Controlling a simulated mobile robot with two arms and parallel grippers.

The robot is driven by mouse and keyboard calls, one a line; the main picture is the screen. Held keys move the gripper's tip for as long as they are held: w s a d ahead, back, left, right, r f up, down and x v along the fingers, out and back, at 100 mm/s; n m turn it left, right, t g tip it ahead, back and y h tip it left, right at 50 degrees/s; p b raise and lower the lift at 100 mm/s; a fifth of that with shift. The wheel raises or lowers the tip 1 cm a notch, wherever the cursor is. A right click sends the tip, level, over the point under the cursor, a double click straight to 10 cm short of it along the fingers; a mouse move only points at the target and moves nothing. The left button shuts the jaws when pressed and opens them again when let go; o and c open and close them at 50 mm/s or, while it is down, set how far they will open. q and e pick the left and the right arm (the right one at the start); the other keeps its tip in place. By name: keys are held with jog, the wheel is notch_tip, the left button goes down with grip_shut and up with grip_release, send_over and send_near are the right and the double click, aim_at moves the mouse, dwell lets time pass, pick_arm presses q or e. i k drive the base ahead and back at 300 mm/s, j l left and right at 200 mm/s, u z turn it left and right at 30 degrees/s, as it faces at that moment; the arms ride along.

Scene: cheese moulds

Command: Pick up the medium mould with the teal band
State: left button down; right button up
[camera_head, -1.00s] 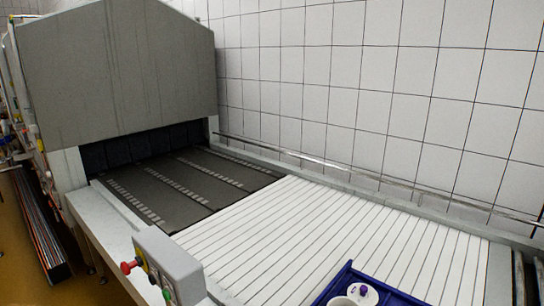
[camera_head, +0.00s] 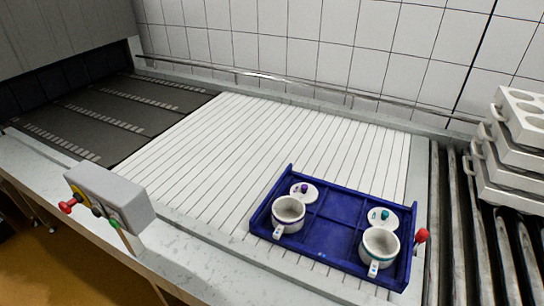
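A white mould with a teal band (camera_head: 379,250) stands upright in the front right compartment of a blue crate (camera_head: 335,244), its handle towards the front. A white lid with a teal knob (camera_head: 384,216) lies behind it in the crate. A white mould with a purple-blue band (camera_head: 288,215) stands in the left part of the crate, with a purple-knobbed lid (camera_head: 304,190) behind it. Only these two moulds show, so their size names cannot be told. Neither gripper is in view.
The crate sits on a white slatted conveyor (camera_head: 250,150). A grey control box (camera_head: 110,195) with a red knob stands front left. A red knob (camera_head: 422,236) rises right of the crate. White stacked blocks (camera_head: 515,150) stand on rollers (camera_head: 480,240) at right. A rail (camera_head: 300,85) runs behind.

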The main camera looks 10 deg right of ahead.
aim_at(379, 247)
jog(key=z, duration=1.4)
